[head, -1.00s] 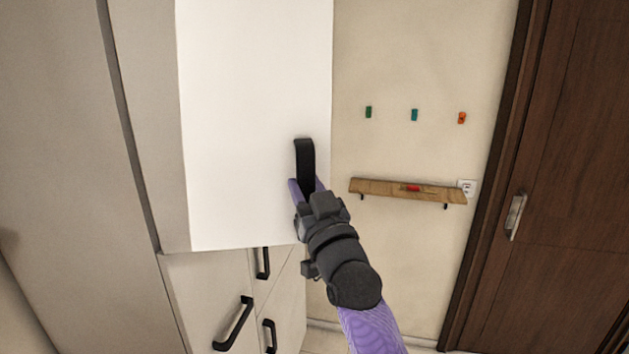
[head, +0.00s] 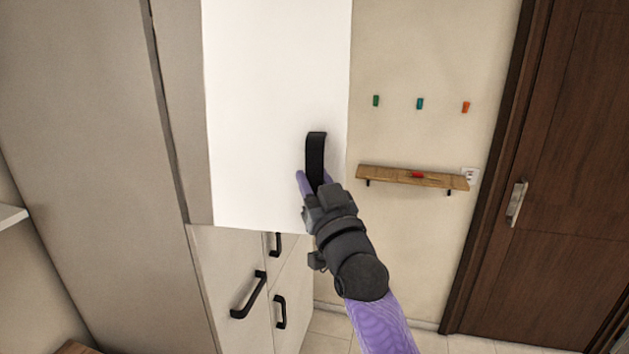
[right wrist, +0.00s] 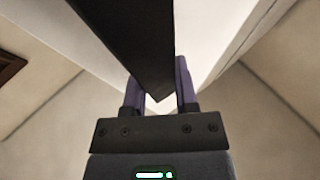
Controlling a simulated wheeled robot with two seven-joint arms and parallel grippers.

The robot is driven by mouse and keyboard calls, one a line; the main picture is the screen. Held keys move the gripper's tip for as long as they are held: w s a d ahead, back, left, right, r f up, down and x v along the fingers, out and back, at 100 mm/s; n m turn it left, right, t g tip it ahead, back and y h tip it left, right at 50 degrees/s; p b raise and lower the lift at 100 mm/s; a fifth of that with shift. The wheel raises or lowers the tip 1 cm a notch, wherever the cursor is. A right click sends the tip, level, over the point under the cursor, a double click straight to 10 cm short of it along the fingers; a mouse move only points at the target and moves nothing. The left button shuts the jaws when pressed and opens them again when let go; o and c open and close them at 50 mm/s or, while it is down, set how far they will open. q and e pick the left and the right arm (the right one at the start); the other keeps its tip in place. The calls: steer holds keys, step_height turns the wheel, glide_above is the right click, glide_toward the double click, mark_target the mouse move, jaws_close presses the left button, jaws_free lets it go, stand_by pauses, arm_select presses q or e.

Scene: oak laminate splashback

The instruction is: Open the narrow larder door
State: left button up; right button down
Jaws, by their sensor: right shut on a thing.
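The narrow larder door (head: 270,80) is the tall white panel in the upper middle of the head view. A grey strip runs along its left edge, and I cannot tell how far it stands open. Its black upright bar handle (head: 316,150) is near the door's lower right. My right gripper (head: 314,182) is at the lower part of this handle, shut on it. In the right wrist view the dark handle (right wrist: 135,45) passes between the purple fingers (right wrist: 159,85). My left gripper is not in view.
Below are lower cabinet fronts (head: 225,265) with several black handles. A tall grey panel (head: 95,130) stands at left. A wooden shelf (head: 400,177) with a red item and three coloured hooks are on the wall at right, beside a dark brown door (head: 570,150).

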steer(key=shift+c, duration=2)
jaws_free()
steer(key=b+v, duration=0.2)
steer(key=v, duration=0.8)
steer(key=shift+b, duration=0.4)
steer(key=shift+f, duration=0.15)
